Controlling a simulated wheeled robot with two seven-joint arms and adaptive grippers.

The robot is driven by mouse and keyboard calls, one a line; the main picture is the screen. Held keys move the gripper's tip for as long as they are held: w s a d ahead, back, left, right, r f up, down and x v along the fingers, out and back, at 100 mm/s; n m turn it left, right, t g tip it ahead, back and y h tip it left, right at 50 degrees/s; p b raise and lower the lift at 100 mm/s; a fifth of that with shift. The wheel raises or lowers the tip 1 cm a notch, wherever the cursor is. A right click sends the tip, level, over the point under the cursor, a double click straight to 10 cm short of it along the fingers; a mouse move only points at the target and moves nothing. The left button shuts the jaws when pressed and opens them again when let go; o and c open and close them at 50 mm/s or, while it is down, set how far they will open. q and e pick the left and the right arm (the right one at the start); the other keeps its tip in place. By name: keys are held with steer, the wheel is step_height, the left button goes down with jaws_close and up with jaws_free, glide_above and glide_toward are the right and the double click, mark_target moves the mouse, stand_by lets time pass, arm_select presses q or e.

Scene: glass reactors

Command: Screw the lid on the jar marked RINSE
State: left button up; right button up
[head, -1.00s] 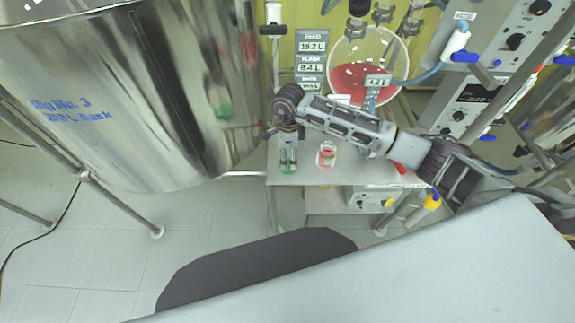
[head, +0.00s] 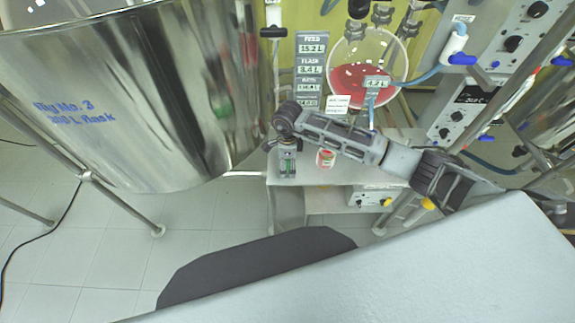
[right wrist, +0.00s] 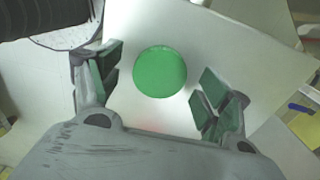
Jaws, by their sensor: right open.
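A round green lid-like disc (right wrist: 160,73) shows in the right wrist view, face up over the pale shelf. My right gripper (right wrist: 161,82) is open, with one green-padded finger on each side of the disc and a gap to both. In the head view my right gripper (head: 288,163) points down at the shelf's left part, and green shows at its fingers. A small glass jar (head: 326,158) with red on it stands just right of the gripper. No RINSE marking can be read. My left gripper is out of view.
The grey shelf (head: 310,177) is small. A large steel vessel (head: 130,100) stands close on the left. A round flask with red liquid (head: 365,75) hangs behind, beside a stack of display signs (head: 310,70). Instrument boxes and pipes crowd the right.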

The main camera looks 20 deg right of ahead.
mark_target(288, 166)
steer(key=shift+f, duration=0.1)
steer(key=shift+c, duration=0.3)
steer(key=c, duration=0.7)
steer(key=shift+c, duration=0.2)
step_height(288, 166, up, 10)
steer(key=b, duration=0.1)
stand_by(0.4)
stand_by(0.3)
